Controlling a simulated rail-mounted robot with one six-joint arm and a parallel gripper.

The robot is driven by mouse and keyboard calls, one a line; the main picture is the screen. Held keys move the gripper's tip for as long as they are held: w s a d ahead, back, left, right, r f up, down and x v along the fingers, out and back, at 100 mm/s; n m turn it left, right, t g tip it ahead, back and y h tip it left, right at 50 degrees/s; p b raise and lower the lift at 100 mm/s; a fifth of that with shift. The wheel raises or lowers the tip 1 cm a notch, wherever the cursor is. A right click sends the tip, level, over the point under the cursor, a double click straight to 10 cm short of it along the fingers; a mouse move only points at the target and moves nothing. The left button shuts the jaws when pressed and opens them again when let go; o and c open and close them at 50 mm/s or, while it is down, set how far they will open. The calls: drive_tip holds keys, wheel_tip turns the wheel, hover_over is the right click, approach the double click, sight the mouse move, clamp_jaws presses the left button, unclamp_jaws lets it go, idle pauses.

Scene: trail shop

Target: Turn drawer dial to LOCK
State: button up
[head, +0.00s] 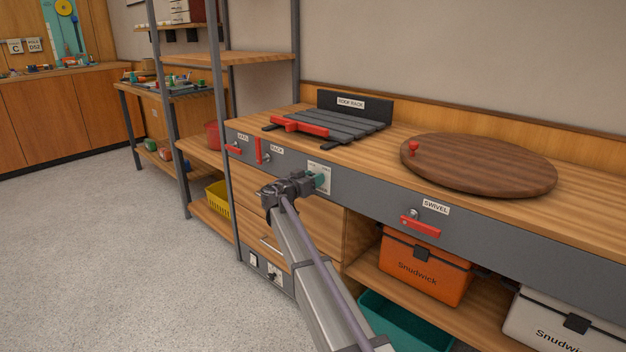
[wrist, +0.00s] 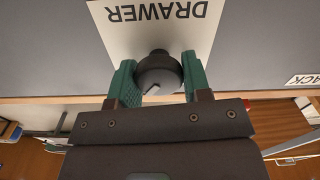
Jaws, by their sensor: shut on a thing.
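The drawer dial (wrist: 159,74) is a dark round knob on a white plate marked DRAWER (wrist: 158,20), which looks upside down in the wrist view. In the head view the plate (head: 319,169) sits on the grey front panel under the bench top, and the dial is mostly hidden by my gripper. My gripper (head: 317,181) reaches the plate, and its green fingers (wrist: 157,84) are shut on the dial, one on each side. A pale pointer line on the dial shows slanted in the wrist view. The LOCK mark cannot be read.
Left of the dial on the panel are red levers, one labelled RACK (head: 276,150). A SWIVEL lever (head: 420,227) is to the right. A roof rack (head: 335,124) and round wooden board (head: 480,163) are on the bench top. A grey post (head: 226,150) stands left.

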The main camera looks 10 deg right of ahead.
drive_tip(key=n, duration=0.8)
drive_tip(key=shift+a, duration=0.1)
drive_tip(key=n, duration=0.4)
drive_tip(key=shift+w+f, duration=0.1)
drive_tip(key=shift+f, duration=0.05)
drive_tip(key=shift+n, duration=2.2)
drive_tip(key=o, duration=0.9)
